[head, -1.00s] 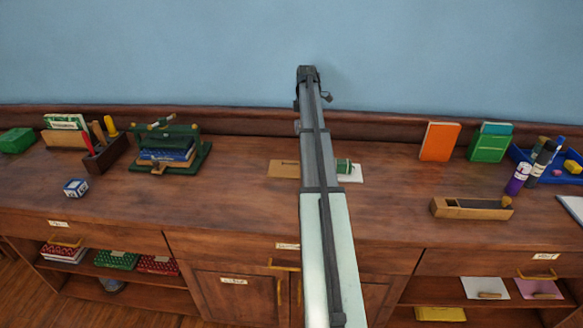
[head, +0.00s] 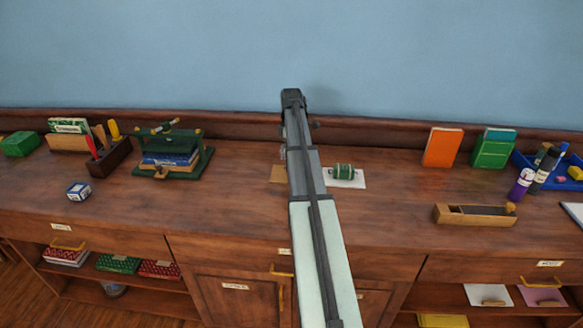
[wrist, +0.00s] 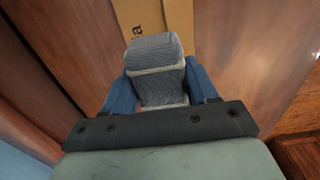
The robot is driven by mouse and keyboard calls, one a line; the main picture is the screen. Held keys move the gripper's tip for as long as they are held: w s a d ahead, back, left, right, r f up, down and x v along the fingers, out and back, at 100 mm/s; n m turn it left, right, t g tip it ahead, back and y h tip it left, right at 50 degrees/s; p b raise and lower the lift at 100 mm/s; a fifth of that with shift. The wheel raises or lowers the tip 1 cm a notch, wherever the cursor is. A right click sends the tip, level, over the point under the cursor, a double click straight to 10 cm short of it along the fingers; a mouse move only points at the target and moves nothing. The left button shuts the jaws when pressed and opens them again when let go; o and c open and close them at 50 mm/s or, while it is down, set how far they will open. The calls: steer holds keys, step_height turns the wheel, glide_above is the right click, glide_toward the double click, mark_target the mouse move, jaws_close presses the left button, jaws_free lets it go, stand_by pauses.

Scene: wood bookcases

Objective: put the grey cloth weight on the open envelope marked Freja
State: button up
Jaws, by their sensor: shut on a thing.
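The grey cloth weight (wrist: 154,50) is held between the blue fingers of my gripper (wrist: 160,84) in the wrist view. It has a pale band across it. A brown envelope (wrist: 138,14) shows beyond the weight at the top, with part of a dark printed word ending in "a". The weight looks above the wooden top; its height over the envelope cannot be told. In the head view the brown envelope (head: 277,174) is mostly covered by my arm. My fingers and the weight are hidden there.
A green spool (head: 343,171) stands on white paper (head: 356,180) just right of my arm. A green press (head: 171,152) stands to the left, and a wooden box (head: 474,215) to the right. The counter front near my arm is clear.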

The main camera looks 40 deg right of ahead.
steer(key=shift+f, duration=3.4)
steer(key=shift+f, duration=0.4)
steer(key=o, duration=1.5)
step_height(320, 180, up, 13)
steer(key=shift+f, duration=0.1)
